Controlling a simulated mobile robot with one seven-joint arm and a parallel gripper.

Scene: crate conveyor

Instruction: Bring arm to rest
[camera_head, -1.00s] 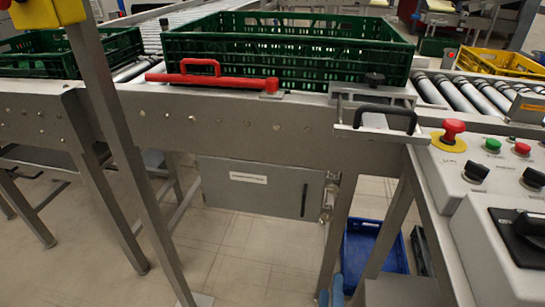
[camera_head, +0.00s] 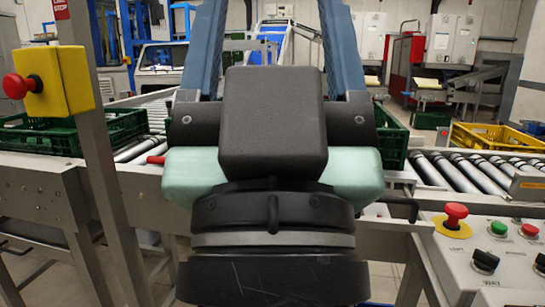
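My gripper (camera_head: 273,25) stands large in the middle of the head view, seen from behind. Its two blue-grey fingers point up and away, wide apart with nothing visible between them. The fingertips are cut off by the top edge. A dark box sits in the middle of the gripper's pale green body, above the round black wrist. The gripper hides most of the middle green crate (camera_head: 392,138) on the conveyor; only its right end shows clearly. I cannot tell the distance between gripper and crate.
A green crate (camera_head: 60,138) is at left and a yellow crate (camera_head: 490,138) at right, by bare rollers (camera_head: 450,170). A post with a yellow stop box (camera_head: 55,82) stands at left. A control panel (camera_head: 470,245) is at lower right.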

